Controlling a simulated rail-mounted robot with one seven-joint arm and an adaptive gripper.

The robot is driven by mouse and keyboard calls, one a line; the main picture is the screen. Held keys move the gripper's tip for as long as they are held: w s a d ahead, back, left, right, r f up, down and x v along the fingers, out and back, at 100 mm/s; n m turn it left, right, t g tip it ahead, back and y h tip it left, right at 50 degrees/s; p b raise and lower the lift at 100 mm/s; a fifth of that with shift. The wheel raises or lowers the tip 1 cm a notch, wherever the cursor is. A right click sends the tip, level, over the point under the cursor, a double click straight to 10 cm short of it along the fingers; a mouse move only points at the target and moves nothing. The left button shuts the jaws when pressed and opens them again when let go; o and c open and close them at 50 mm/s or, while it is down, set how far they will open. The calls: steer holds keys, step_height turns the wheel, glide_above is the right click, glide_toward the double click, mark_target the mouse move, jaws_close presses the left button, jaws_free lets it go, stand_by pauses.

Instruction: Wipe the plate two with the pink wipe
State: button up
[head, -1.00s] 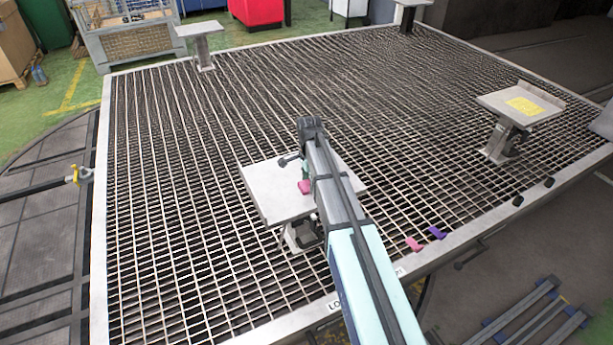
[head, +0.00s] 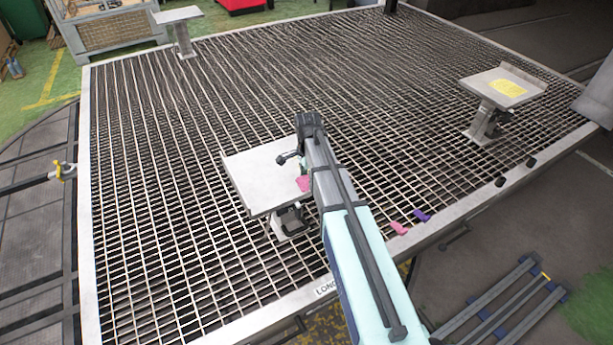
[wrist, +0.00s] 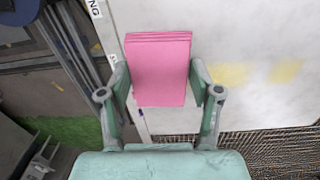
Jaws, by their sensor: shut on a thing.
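My gripper (wrist: 158,80) is shut on a pink wipe (wrist: 160,70), a folded pad between its two fingers. In the head view the wipe (head: 303,183) shows at the right part of the near plate (head: 258,168), and my arm hides most of the gripper. The wrist view shows the pale plate surface (wrist: 230,40) behind the wipe, with faint yellow smudges to the wipe's right. I cannot tell whether the wipe touches the plate. No number is readable on any plate, so I cannot tell which is plate two.
A raised plate (head: 490,82) with a yellow patch (head: 508,88) stands at right. Another plate (head: 177,15) stands at the far left. A second pink piece (head: 399,228) and a purple piece (head: 421,215) lie at the grating's near right edge. Much of the grating is bare.

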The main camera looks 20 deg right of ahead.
mark_target(286, 154)
steer(key=shift+w+a+p, duration=0.35)
steer(key=shift+w+a, duration=0.35)
steer(key=shift+w, duration=2.05)
steer(key=shift+w+a+p, duration=0.4)
steer(key=shift+w+a, duration=0.25)
steer(key=shift+w, duration=2.15)
steer(key=shift+w+a+p, duration=0.35)
steer(key=shift+w+a, duration=0.35)
steer(key=shift+w, duration=2.05)
steer(key=r, duration=0.1)
steer(key=r+p, duration=0.1)
steer(key=r, duration=0.1)
steer(key=shift+s+r, duration=0.2)
steer(key=shift+s, duration=0.05)
steer(key=shift+r+p, duration=1.45)
steer(key=shift+r, duration=0.95)
steer(key=shift+w, duration=0.1)
